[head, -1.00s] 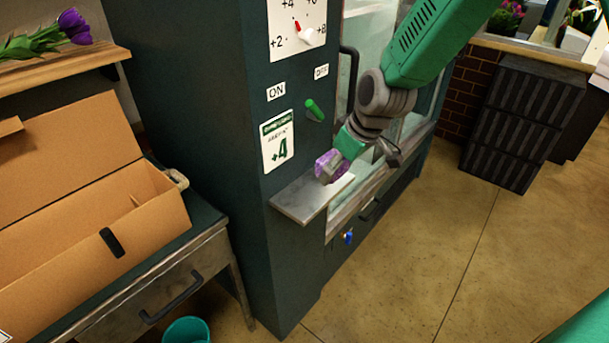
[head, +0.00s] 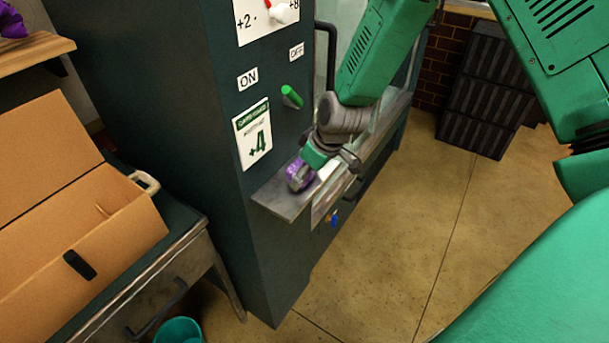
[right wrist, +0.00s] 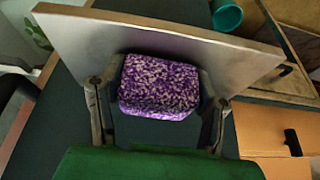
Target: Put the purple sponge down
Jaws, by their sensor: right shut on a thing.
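The purple sponge (head: 300,176) is a speckled purple block, partly hidden by the fingers in the head view. It shows clearly in the right wrist view (right wrist: 160,86), between the two fingers. My right gripper (head: 311,178) is shut on the sponge, at the small metal shelf (head: 278,202) on the dark cabinet's front. In the right wrist view the sponge overlaps the shelf (right wrist: 90,40); I cannot tell whether it touches it. My left gripper is not in view.
The dark cabinet (head: 215,130) carries a green knob (head: 291,97) above the shelf and a glass door to the right. An open cardboard box (head: 120,225) sits on a bench at left. A teal bucket (head: 180,331) stands below.

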